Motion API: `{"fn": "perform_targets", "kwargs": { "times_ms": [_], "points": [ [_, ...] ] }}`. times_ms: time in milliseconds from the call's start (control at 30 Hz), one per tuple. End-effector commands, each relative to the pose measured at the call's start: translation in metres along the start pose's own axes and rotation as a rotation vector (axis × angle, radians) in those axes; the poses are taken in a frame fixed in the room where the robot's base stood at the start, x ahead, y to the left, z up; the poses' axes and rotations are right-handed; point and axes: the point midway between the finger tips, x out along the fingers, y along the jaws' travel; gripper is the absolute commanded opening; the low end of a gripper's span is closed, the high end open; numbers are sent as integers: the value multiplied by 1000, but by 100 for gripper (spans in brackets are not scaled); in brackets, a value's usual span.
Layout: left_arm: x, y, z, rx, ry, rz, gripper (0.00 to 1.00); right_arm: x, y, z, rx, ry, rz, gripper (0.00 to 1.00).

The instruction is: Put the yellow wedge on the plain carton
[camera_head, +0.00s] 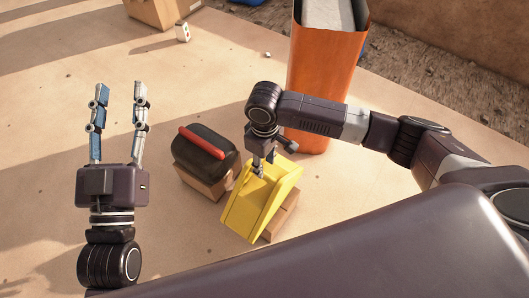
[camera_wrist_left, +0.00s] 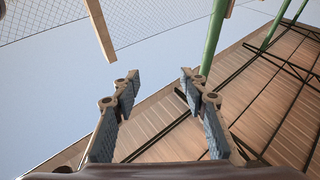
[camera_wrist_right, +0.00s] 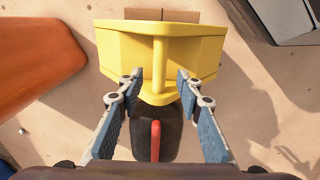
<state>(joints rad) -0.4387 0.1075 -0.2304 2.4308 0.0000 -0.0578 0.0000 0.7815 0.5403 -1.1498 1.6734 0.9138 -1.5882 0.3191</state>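The yellow wedge (camera_head: 256,205) lies tilted at the middle of the head view, with a brown carton (camera_head: 283,217) beneath it. It also shows in the right wrist view (camera_wrist_right: 112,52), with a raised rib along its middle. My right gripper (camera_head: 263,162) is over the wedge. Its fingers (camera_wrist_right: 159,84) stand apart on either side of the rib, with gaps to it; they look open and empty. My left gripper (camera_head: 118,92) is open and empty, pointing up and away from the wedge. Another carton (camera_head: 162,12) stands at the top edge. I cannot tell which carton is plain.
A black rounded object with a red handle (camera_head: 205,148) sits on a box (camera_head: 204,181) just left of the wedge. A tall orange bin (camera_head: 322,70) stands behind my right arm. A small white block (camera_head: 182,32) lies near the far carton. The sandy ground at left centre is mostly clear.

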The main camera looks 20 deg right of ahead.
Motion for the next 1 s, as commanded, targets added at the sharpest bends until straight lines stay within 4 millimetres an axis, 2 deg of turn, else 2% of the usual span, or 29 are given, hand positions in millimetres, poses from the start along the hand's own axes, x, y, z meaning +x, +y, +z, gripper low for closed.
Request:
{"fn": "perform_targets", "kwargs": {
  "times_ms": [33, 300, 400, 600, 667, 767, 833, 900, 1000],
  "points": [
    [0, -2, 9, 2, -54, -3, 40, -8, 0, 0, 0, 2, 0, 33],
    [-14, -9, 64, 9, -315, -17, 40, -31, 0, 0, 0, 1, -1, 33],
    [-21, -10, 78, 10, -381, -21, 40, -36, 0, 0, 0, 0, -1, 33],
    [-28, -12, 92, 11, -445, -25, 40, -39, -6, -3, -7, 16, -10, 33],
    [-29, -12, 93, 11, -449, -25, 40, -37, -19, -10, -19, 55, -30, 33],
    [-29, -12, 93, 11, -450, -25, 40, -35, -58, -32, -52, 188, -94, 33],
    [-29, -12, 93, 11, -450, -25, 40, -42, -92, -53, -66, 330, -150, 33],
    [-29, -12, 93, 11, -449, -25, 40, -59, -120, -76, -60, 495, -199, 33],
    [-29, -12, 93, 11, -449, -25, 40, -94, -139, -99, -18, 727, -235, 33]
  ]
}}
